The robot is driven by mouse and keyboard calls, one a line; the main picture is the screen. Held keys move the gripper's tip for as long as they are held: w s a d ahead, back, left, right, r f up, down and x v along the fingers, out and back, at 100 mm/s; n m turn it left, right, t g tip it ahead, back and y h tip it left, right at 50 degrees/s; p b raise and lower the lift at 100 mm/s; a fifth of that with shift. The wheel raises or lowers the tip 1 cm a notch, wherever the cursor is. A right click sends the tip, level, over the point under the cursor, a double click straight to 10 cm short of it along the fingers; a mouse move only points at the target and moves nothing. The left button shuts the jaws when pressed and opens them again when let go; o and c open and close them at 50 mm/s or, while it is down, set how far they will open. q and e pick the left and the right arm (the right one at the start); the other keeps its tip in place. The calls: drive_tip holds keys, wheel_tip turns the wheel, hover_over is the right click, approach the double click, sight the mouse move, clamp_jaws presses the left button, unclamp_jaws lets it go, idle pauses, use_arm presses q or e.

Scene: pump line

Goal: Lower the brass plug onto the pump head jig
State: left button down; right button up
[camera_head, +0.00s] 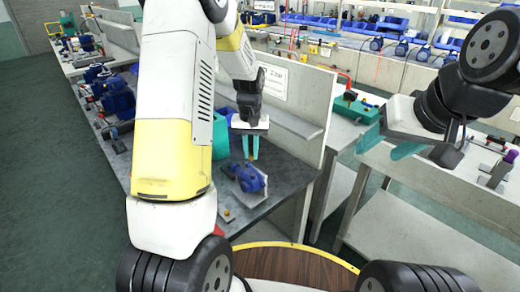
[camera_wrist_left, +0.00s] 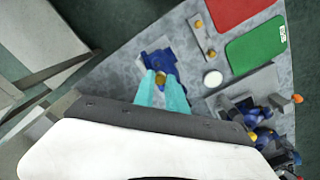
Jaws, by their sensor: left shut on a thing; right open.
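My left gripper (camera_head: 251,157) points down over the blue pump head on its grey jig (camera_head: 248,179), on the dark bench. In the left wrist view its teal fingers (camera_wrist_left: 160,88) are shut on the brass plug (camera_wrist_left: 160,77), a small golden round piece at the fingertips. The blue pump head (camera_wrist_left: 161,61) lies just beyond and partly behind the plug. I cannot tell whether the plug touches it. The plug is hard to make out in the head view. My right gripper (camera_head: 384,142) is open and empty, away to the right near another table.
A grey plate with small brass pieces (camera_wrist_left: 211,54) lies near the jig. Red (camera_wrist_left: 235,10) and green (camera_wrist_left: 256,49) mats, a white disc (camera_wrist_left: 212,78) and another blue pump assembly (camera_wrist_left: 250,110) share the bench. A pale partition (camera_head: 292,90) stands behind.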

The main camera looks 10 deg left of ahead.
use_arm(q)
drive_tip(key=shift+w+d+r, duration=0.15)
drive_tip(key=shift+d+f, duration=0.1)
drive_tip(key=shift+f, duration=3.05)
drive_tip(key=shift+f, duration=0.25)
drive_tip(key=shift+c, duration=0.8)
unclamp_jaws()
drive_tip(key=shift+r, duration=4.55)
drive_tip(key=shift+r, duration=0.1)
